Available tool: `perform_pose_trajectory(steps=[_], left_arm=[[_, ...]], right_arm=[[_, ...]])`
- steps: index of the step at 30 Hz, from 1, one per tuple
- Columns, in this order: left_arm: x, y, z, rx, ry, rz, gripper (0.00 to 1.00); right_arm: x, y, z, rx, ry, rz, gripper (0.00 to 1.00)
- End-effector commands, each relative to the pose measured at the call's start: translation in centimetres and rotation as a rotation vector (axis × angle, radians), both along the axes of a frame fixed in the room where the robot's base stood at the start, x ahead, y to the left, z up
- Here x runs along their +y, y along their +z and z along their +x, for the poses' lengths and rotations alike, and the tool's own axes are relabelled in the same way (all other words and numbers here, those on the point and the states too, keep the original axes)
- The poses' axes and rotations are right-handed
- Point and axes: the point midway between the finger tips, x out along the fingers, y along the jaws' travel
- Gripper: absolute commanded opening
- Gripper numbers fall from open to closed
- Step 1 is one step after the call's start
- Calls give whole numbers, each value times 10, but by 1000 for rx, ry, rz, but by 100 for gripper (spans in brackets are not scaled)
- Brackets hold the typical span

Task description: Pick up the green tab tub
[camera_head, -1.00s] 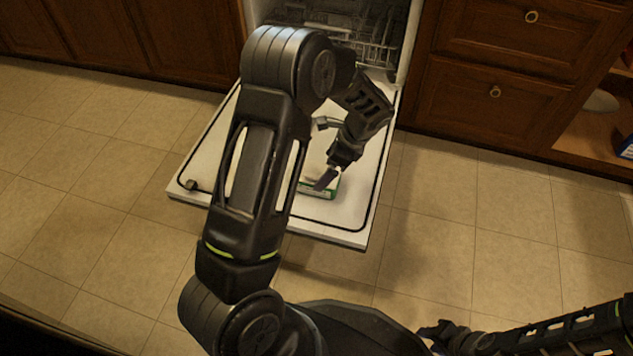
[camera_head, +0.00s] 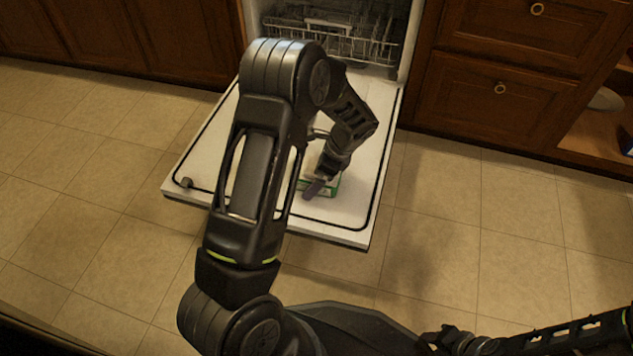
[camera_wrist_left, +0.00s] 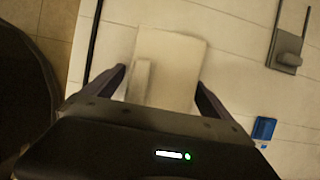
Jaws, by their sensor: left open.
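The green tab tub (camera_head: 331,188) is a small box with a green edge and a pale top, lying on the open dishwasher door. In the left wrist view its pale top (camera_wrist_left: 180,65) shows between the two fingers. My left gripper (camera_head: 316,186) is open, right over the tub and covering part of it. The fingers appear on either side of it; I cannot tell if they touch it. My right gripper (camera_head: 440,338) is at the bottom right, far from the tub; its fingers are too dark to read.
The dishwasher door (camera_head: 352,222) lies open and flat, with a wire rack (camera_head: 335,45) behind it. In the left wrist view a grey fitting (camera_wrist_left: 287,50) and a small blue item (camera_wrist_left: 264,129) show on the right. Wooden drawers (camera_head: 495,95) stand right; the tiled floor is clear.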

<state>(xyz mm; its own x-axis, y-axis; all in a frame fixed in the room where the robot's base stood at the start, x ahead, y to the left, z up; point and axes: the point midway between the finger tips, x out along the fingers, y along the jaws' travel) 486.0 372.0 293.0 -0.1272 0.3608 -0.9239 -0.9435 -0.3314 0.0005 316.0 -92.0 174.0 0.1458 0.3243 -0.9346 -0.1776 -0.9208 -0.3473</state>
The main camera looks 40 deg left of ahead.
Motion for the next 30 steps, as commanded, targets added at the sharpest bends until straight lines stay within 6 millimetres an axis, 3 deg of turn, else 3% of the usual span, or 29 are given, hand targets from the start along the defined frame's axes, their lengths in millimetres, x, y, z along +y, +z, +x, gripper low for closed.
perform_pose_trajectory(steps=[16, 30], left_arm=[[0, 1, 0, 0, 0, 0, 96], [0, 1, 0, 0, 0, 0, 59]], right_arm=[[0, 1, 0, 0, 0, 0, 36], [0, 1, 0, 0, 0, 0, 36]])
